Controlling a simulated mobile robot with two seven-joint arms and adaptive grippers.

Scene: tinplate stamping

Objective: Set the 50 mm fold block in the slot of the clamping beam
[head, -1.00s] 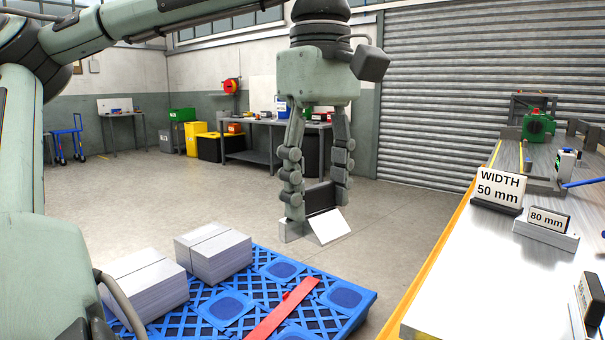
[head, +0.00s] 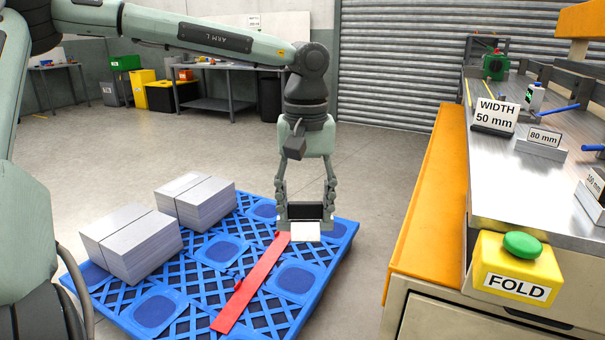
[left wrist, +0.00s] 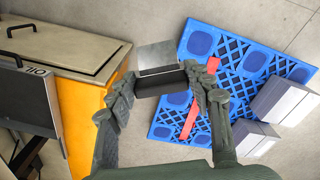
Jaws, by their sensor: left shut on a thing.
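My left gripper (head: 305,212) is shut on a fold block (head: 305,230) with a pale face and a dark part, and holds it in the air in front of the blue pallet. The held block also shows between the fingers in the left wrist view (left wrist: 158,58). No size label can be read on it. Blocks marked 80 mm (head: 543,143) and 100 mm (head: 592,205) lie on the metal bench top at the right. A "WIDTH 50 mm" sign (head: 496,115) stands there too. I cannot make out the clamping beam's slot. My right gripper is not in view.
The blue pallet (head: 229,252) carries stacks of grey sheets (head: 131,240) and a red strip (head: 250,285). A yellow FOLD box (head: 515,275) with a green button is at the bench's front. An orange panel (head: 428,220) runs along the bench's left side. Floor between pallet and bench is clear.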

